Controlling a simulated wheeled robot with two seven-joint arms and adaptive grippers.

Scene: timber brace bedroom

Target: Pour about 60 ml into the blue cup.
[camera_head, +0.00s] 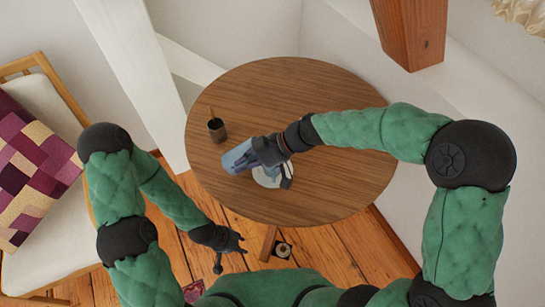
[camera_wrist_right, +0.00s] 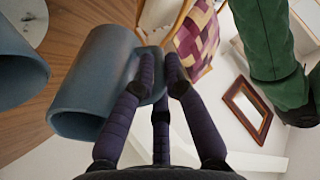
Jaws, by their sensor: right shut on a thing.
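A blue-grey vessel (camera_wrist_right: 98,85) is held by my right gripper (camera_wrist_right: 163,78), whose fingers are shut at its side in the right wrist view. It is tilted there, with its opening toward the lower left. In the head view my right gripper (camera_head: 262,152) is over the round table with blue-grey surfaces (camera_head: 238,158) beside it. A second blue-grey vessel, likely the blue cup (camera_wrist_right: 15,70), is cut off by the left edge of the wrist view, apart from the held one. No liquid shows. My left gripper (camera_head: 238,243) is open and empty, below the table's front edge.
The round wooden table (camera_head: 330,95) has a dark cup with a stick (camera_head: 216,130) at left and a white round plate (camera_head: 268,178) near the right gripper. A timber post (camera_head: 411,35) stands behind. A cushioned chair (camera_head: 30,150) is at left. The table's right side is clear.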

